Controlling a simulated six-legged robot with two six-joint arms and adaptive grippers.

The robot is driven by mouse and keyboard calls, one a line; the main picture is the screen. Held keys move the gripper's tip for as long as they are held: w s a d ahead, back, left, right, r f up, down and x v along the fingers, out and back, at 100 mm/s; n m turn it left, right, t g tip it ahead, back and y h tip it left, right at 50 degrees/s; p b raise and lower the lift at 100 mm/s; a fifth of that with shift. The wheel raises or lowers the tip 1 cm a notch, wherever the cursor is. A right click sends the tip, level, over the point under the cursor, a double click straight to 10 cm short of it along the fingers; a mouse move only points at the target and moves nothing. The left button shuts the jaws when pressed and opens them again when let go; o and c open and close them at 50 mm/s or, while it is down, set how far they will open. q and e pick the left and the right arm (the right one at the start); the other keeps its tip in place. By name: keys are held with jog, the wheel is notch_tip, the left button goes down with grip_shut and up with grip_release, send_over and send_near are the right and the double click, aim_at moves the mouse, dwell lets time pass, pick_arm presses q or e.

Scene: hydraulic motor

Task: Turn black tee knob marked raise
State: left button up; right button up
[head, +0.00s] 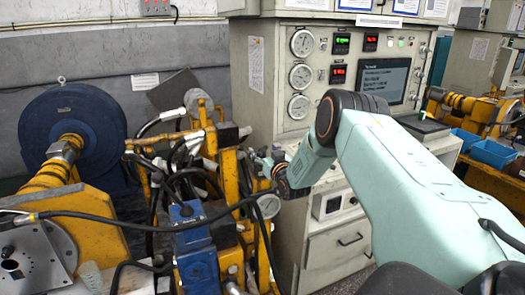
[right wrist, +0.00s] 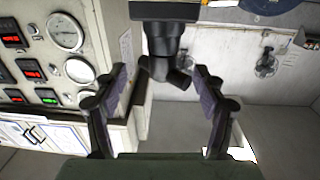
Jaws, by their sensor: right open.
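The black tee knob (right wrist: 165,72) shows in the right wrist view, with a short crossbar at the end of a dark stem. My right gripper (right wrist: 161,76) is open, with one finger on each side of the knob and visible gaps to both. In the head view my right gripper (head: 264,164) is small and dark beside the yellow hydraulic frame (head: 226,172). I cannot pick out the knob there, and no "raise" marking is readable. My left gripper is not in view.
A grey control cabinet (head: 268,90) with gauges and a screen (head: 385,80) stands behind my right arm. Black hoses (head: 150,214) and a blue block (head: 196,245) crowd the frame. A large dark blue wheel (head: 72,135) is at left.

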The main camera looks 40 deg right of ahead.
jog(key=shift+x, duration=0.75)
jog(key=shift+w+a, duration=0.1)
jog(key=shift+c, duration=0.3)
